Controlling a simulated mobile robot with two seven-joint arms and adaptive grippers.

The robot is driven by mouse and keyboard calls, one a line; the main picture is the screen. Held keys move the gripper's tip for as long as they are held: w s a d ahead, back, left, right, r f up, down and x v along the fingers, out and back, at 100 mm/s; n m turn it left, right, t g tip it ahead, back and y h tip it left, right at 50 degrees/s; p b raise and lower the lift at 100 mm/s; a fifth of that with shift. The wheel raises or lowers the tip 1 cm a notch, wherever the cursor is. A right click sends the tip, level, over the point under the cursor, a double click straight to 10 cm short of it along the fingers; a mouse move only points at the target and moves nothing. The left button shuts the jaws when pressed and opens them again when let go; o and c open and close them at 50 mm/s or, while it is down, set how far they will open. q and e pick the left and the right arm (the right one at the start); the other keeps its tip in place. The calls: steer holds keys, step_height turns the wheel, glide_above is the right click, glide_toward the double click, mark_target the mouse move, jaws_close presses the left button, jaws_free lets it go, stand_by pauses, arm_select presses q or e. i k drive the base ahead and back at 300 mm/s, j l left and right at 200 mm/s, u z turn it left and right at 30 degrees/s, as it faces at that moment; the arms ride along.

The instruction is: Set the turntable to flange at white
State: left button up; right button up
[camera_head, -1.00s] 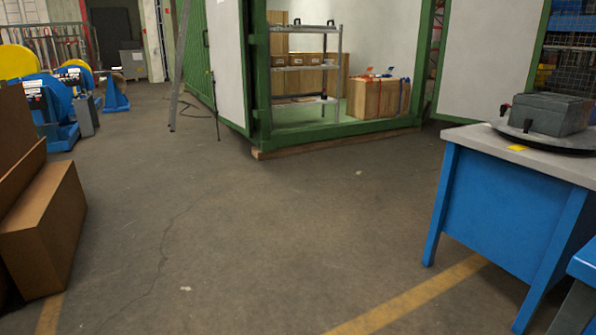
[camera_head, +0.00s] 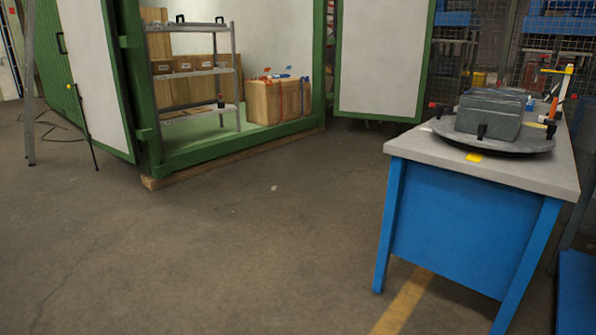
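The turntable (camera_head: 527,146) is a dark round disc on the grey top of a blue workbench (camera_head: 565,188) at the right. A grey block-like casting (camera_head: 485,118) sits on it, with small black clamp-like parts at its edge and a red-tipped part at its left. A yellow mark (camera_head: 474,157) lies on the bench top at the disc's front edge. I cannot tell a flange or a white mark clearly at this distance. Neither of my grippers is in view.
A green-framed container (camera_head: 235,142) stands open at the back, with a shelf rack (camera_head: 193,72) and a wooden crate (camera_head: 264,103) inside. A ladder (camera_head: 29,90) is at the far left. An orange-and-yellow upright tool (camera_head: 562,90) stands at the bench's rear. The floor before the bench is clear.

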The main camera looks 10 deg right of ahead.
mark_target(487, 119)
steer(key=i+z, duration=0.3)
steer(key=z, duration=0.2)
steer(key=i+j+z, duration=0.1)
steer(key=i+z, duration=0.15)
steer(key=z, duration=0.25)
steer(key=i+j+z, duration=0.2)
steer(key=z, duration=0.3)
steer(key=i+j+z, duration=0.35)
